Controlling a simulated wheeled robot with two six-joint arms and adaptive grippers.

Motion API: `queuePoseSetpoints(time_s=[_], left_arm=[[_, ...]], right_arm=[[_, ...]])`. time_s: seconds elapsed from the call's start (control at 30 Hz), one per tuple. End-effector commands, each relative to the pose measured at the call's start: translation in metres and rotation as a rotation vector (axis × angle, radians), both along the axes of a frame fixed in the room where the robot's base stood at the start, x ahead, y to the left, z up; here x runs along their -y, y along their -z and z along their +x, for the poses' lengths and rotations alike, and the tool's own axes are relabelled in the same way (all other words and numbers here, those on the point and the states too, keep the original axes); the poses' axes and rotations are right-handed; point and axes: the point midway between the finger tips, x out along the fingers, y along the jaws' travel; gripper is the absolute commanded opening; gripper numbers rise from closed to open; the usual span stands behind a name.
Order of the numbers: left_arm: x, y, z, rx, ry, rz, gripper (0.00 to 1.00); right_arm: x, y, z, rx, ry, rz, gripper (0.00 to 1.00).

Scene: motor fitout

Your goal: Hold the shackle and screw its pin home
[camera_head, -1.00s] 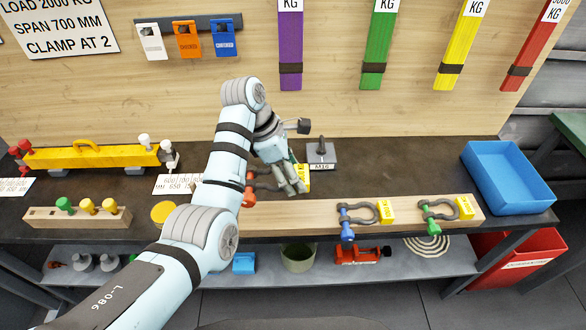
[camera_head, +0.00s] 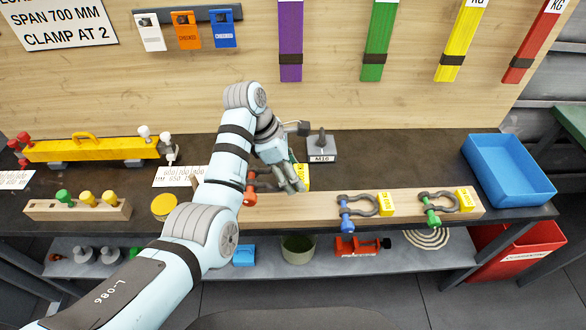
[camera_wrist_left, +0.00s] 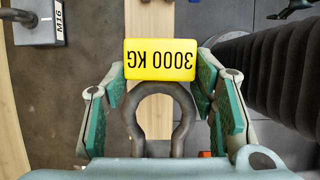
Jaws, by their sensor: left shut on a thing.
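The shackle in my left gripper (camera_head: 293,182) has a dark bow, an orange pin (camera_head: 250,194) and a yellow tag (camera_head: 303,175). In the left wrist view its bow (camera_wrist_left: 157,90) lies between the two fingers, and the tag (camera_wrist_left: 160,60) reads 3000 KG. My left gripper is shut on this shackle at the left part of the wooden rail (camera_head: 318,205). My wrist and fingers hide much of it in the head view; I cannot tell how far the pin is screwed in. My right gripper is not in view.
Two more shackles, one with a blue pin (camera_head: 346,225) and one with a green pin (camera_head: 431,216), sit on the rail to the right. A grey M16 block (camera_head: 321,150) stands behind. A blue bin (camera_head: 508,172) is at the right; a yellow beam (camera_head: 90,149) is at the left.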

Motion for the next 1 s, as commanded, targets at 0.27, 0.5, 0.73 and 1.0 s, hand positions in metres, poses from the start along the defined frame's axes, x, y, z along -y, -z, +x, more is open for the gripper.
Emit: queuePoseSetpoints(time_s=[0.27,0.5,0.73,1.0], left_arm=[[0.0,0.007,0.0,0.002,0.0,-0.001,0.18],[0.0,0.014,0.0,0.002,0.0,-0.001,0.18],[0.0,0.021,0.0,0.001,0.001,0.0,0.18],[0.0,0.028,0.0,0.001,0.001,-0.001,0.18]], right_arm=[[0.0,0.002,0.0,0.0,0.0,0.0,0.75],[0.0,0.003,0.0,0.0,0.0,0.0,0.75],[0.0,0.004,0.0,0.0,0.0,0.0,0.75],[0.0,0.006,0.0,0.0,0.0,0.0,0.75]])
